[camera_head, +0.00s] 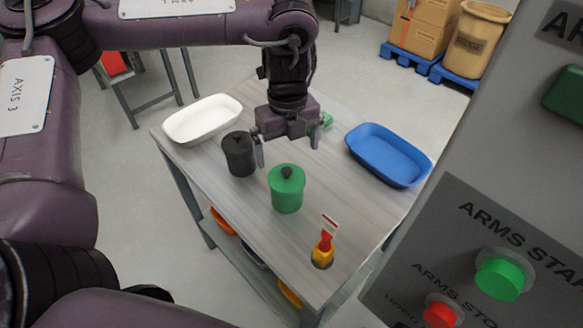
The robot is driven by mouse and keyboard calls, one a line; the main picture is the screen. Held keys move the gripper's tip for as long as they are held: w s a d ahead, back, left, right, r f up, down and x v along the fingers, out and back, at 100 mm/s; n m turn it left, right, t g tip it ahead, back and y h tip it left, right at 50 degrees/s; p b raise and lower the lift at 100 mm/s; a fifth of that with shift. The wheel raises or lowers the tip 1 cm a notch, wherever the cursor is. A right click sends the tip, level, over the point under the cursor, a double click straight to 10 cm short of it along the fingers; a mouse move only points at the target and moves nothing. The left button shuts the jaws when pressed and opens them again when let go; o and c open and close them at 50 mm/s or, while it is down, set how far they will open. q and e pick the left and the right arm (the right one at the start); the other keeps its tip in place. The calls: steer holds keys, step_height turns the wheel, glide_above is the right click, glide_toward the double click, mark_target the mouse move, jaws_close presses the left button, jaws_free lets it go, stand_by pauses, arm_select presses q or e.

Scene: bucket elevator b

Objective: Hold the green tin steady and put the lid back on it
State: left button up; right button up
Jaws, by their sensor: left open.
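The green tin (286,198) stands upright on the grey table, near its middle. A green lid with a black knob (287,173) shows on top of it; whether it is fully seated is too small to tell. My left gripper (288,152) is open and empty, fingers pointing down, just behind and above the green tin. Its left finger hangs between the green tin and a dark tin. A small green thing (327,120) is partly hidden behind my left gripper. My right gripper is not in view.
A dark lidded tin (239,158) stands left of the green tin. A white tray (203,119) lies at the back left, a blue tray (388,155) at the right. A yellow-and-red item (323,250) stands at the front. A grey control panel (455,245) fills the right.

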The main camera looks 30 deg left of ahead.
mark_target(287, 170)
arm_select(q)
steer(key=shift+f, duration=1.2)
steer(key=shift+w+f, duration=0.1)
steer(key=shift+f, duration=0.05)
steer(key=shift+a+f, duration=0.1)
steer(key=shift+f, duration=0.25)
steer(key=f, duration=0.3)
steer(key=shift+a+f, duration=0.2)
steer(key=shift+f, duration=0.5)
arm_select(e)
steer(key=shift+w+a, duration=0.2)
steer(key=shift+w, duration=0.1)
arm_select(q)
steer(key=shift+c, duration=0.4)
